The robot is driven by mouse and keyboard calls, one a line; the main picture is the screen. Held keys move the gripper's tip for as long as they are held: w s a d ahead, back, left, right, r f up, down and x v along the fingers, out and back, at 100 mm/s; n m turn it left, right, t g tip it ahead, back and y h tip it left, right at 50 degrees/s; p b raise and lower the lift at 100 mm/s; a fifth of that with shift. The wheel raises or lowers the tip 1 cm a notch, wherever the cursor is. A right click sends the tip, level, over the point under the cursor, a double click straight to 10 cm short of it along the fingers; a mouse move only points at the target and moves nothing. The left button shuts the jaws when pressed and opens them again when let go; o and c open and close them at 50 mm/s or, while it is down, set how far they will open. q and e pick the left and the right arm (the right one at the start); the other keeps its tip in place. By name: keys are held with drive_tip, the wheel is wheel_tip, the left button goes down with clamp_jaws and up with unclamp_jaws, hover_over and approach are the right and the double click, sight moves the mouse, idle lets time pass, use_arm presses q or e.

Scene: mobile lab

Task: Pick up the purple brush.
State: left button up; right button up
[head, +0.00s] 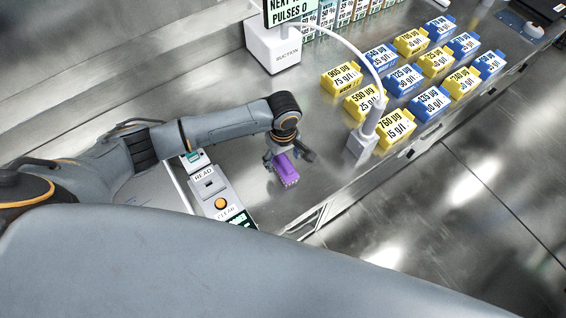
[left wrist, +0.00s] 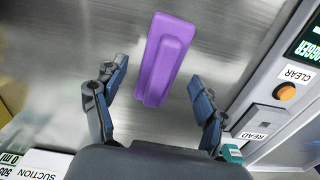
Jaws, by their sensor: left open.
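The purple brush (head: 286,173) lies on the grey metal bench (head: 240,140), just under my left gripper in the head view. In the left wrist view the brush (left wrist: 165,62) lies lengthwise ahead of the fingers, its near end between the two fingertips. My left gripper (head: 287,156) is open and empty, its fingers pointing down at the bench. In the left wrist view the gripper's fingers (left wrist: 157,80) stand apart on either side of the brush, with gaps to it. Whether the fingertips touch the bench is unclear. My right gripper is not in view.
A device with READ and CLEAR labels (head: 209,186) stands left of the brush. A white suction unit (head: 273,50) stands behind, its hose ending in a holder (head: 360,147) to the right. Several yellow and blue labelled boxes (head: 428,103) fill the right. The bench's front edge is near.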

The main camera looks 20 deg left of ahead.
use_arm(q)
drive_tip(key=shift+f, duration=1.2)
drive_tip(key=c, duration=1.3)
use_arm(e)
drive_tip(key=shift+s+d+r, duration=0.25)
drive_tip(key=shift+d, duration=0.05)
use_arm(q)
drive_tip(key=shift+o, duration=0.2)
drive_tip(key=shift+r, duration=0.15)
drive_tip(key=shift+w+r, duration=0.1)
drive_tip(key=shift+r, duration=0.4)
drive_tip(key=s+a+r+b, duration=0.2)
drive_tip(key=s+a+r, duration=0.5)
drive_tip(key=s+r, duration=0.5)
drive_tip(key=shift+s+b, duration=0.2)
drive_tip(key=shift+b, duration=0.15)
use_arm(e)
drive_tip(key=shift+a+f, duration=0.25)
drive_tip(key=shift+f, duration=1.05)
